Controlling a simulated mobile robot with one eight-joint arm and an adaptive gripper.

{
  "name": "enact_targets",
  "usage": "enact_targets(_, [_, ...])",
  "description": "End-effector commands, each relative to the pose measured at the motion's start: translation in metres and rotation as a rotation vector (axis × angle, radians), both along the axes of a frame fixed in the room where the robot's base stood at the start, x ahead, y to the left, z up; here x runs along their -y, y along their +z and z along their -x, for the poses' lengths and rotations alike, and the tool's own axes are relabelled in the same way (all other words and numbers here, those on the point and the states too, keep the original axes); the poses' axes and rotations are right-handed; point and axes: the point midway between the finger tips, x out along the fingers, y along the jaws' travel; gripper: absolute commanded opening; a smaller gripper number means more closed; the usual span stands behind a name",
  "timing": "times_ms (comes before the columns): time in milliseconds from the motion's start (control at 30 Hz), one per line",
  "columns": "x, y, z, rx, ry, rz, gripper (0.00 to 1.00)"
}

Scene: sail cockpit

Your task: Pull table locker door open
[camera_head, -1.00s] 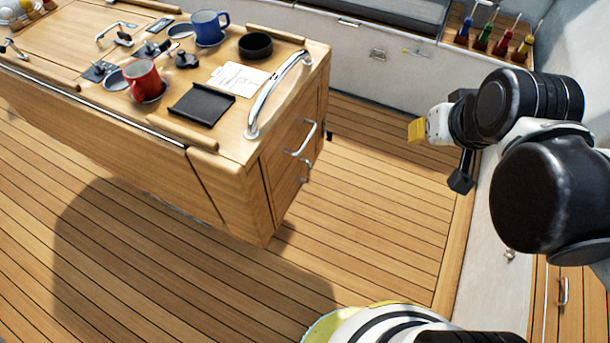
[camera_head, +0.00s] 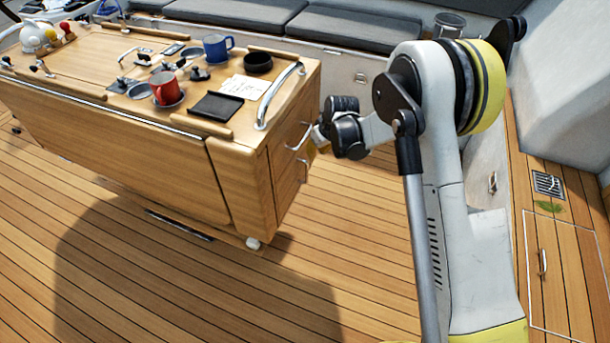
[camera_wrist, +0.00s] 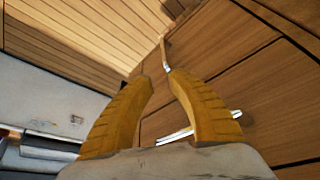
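The wooden table (camera_head: 190,165) stands at the left, and its locker front (camera_head: 292,170) is on its right end. That front appears closed. It carries an upper metal handle (camera_head: 298,138) and a lower one (camera_head: 304,172). My gripper (camera_head: 311,146) is close to this front, near the handles, partly hidden by my wrist. In the wrist view its yellow fingers (camera_wrist: 160,76) are apart with nothing held between them. One metal handle (camera_wrist: 165,56) shows just beyond the fingertips. Another bar (camera_wrist: 236,114) passes behind the right finger. Contact cannot be told.
Red (camera_head: 165,88) and blue (camera_head: 216,48) mugs, a black tray (camera_head: 216,105) and a grab rail (camera_head: 278,95) are on the table top. Cushioned benches (camera_head: 345,28) line the back. The plank floor (camera_head: 350,240) right of the table is clear.

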Motion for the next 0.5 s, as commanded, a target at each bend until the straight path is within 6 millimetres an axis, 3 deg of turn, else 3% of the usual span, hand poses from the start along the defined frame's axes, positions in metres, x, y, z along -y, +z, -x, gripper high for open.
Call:
enact_targets(100, [-0.007,-0.024,-0.003,-0.007,0.022,0.001,0.20])
enact_targets(333, [-0.014,-0.050,-0.009,-0.009,0.031,0.002,0.20])
enact_targets(500, [-0.022,-0.082,-0.020,-0.009,0.030,0.002,0.20])
